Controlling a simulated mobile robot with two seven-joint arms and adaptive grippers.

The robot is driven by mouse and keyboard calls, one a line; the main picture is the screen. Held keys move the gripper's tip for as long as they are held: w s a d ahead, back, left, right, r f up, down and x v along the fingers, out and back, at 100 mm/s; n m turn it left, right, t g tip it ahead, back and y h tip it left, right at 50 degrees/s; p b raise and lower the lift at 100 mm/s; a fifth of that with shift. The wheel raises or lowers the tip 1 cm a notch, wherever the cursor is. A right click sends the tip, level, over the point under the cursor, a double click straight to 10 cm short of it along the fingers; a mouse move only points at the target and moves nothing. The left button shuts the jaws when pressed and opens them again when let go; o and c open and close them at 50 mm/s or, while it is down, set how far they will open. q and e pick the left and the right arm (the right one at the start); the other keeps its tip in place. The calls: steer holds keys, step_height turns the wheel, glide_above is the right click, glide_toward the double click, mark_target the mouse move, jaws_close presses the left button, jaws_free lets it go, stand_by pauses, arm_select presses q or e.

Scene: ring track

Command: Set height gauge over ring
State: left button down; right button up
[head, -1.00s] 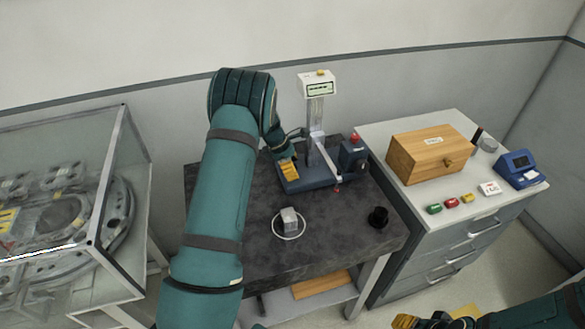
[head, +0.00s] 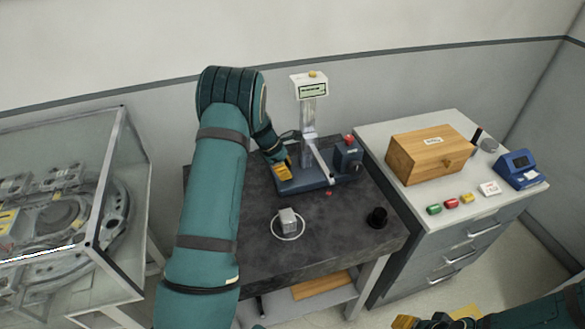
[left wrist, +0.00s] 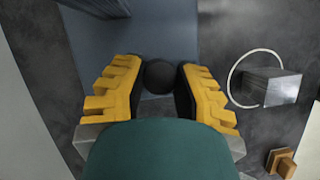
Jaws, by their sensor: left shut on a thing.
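The height gauge (head: 309,120) has a blue base, an upright metal column, a display head and a thin arm reaching toward the front. It stands upright at the back of the dark table. A thin white ring (head: 288,240) lies in front of it, around the foot of a small metal block (head: 288,222); both show in the left wrist view, ring (left wrist: 232,76) and block (left wrist: 270,87). My left gripper (head: 283,171) is at the base's left end, its yellow fingers shut on a dark round knob (left wrist: 160,76). My right gripper (head: 425,322) is at the bottom edge, partly cut off.
A black cup (head: 377,217) stands at the table's right. A grey cabinet (head: 375,150) beside it carries a wooden box (head: 430,152). A glass-walled case (head: 125,180) stands left. A small wooden piece (left wrist: 281,163) shows in the left wrist view. The table's front is clear.

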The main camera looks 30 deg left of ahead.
arm_select(q)
steer(key=s+a, duration=0.2)
steer(key=s, duration=0.1)
steer(key=s+a, duration=0.6)
steer(key=shift+s+f, duration=0.2)
steer(key=shift+s, duration=0.2)
steer(key=c, duration=0.6)
jaws_free()
steer(key=shift+a, duration=0.1)
steer(key=shift+c, duration=0.2)
steer(key=shift+r, duration=0.1)
steer(key=shift+w+r, duration=0.1)
steer(key=shift+r, duration=0.25)
steer(key=v, duration=1.1)
steer(key=shift+s, duration=0.25)
